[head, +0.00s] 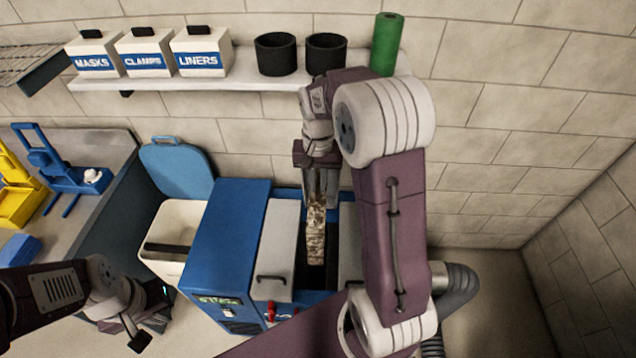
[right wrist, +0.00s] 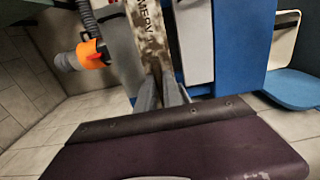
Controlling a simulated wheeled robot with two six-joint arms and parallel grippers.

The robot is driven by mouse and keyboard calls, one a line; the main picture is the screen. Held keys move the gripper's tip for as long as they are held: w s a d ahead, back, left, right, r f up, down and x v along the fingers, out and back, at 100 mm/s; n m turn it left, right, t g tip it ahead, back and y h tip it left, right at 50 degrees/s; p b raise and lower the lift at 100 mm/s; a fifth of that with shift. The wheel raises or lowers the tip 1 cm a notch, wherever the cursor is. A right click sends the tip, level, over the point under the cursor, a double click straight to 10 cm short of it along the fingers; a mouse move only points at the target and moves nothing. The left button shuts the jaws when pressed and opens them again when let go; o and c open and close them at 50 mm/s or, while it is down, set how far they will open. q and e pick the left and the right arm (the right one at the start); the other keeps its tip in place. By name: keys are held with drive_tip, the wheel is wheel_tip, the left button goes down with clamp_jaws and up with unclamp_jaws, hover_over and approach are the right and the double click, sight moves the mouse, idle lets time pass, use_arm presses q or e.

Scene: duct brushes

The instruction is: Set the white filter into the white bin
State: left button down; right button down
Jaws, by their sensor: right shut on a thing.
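The white filter (head: 316,232) is a narrow, pale panel with brown and grey soiling. My right gripper (head: 319,198) is shut on its upper end and holds it hanging over the open slot of the blue machine. In the right wrist view the filter (right wrist: 150,48), with dark lettering, runs away from the fingers (right wrist: 163,95). I cannot tell whether its lower end is still inside the slot. The white bin (head: 160,268) stands left of the machine, its blue lid (head: 177,170) tipped open behind it. My left gripper (head: 150,318) is low at the left; its jaw opening is unclear.
The blue machine (head: 225,255) has pale doors with handles and stands between bin and filter. A grey hose with an orange collar (right wrist: 90,53) is near the filter. A wall shelf (head: 200,83) holds labelled boxes, black cups and a green roll. A bench (head: 85,150) is at left.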

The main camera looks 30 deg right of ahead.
wheel_tip(320, 180, up, 14)
drive_tip(key=p, duration=1.2)
